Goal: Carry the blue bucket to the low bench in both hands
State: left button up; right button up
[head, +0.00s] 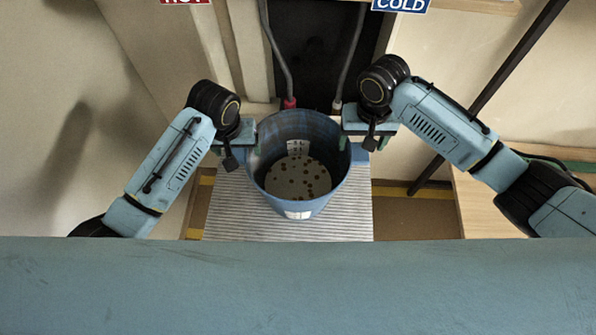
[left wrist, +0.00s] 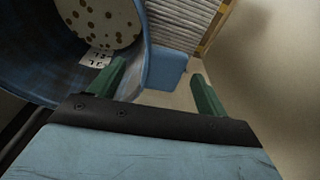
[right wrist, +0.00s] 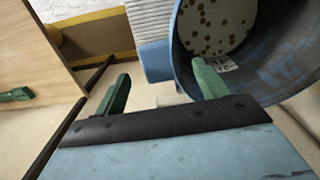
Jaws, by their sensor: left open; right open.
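The blue bucket (head: 300,206) stands upright on a grey ribbed surface (head: 235,215). Pale contents with brown spots show inside it. My left gripper (head: 238,142) is open at the bucket's left side. My right gripper (head: 362,138) is open at the bucket's right side. I cannot tell whether any finger touches the bucket.
A wooden surface (head: 480,208) lies at the right; I cannot tell whether it is the low bench. A dark slanted bar (head: 490,87) stands between it and the bucket.

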pick_arm(q)
jog(key=shift+w+f, duration=0.25)
jog(key=shift+f, duration=1.05)
pick_arm(e)
jog(key=shift+f, duration=1.3)
pick_arm(q)
jog(key=c, duration=1.7)
pick_arm(e)
grip_shut()
pick_arm(q)
jog(key=shift+r, duration=0.1)
pick_arm(e)
jog(key=shift+w+r, duration=0.1)
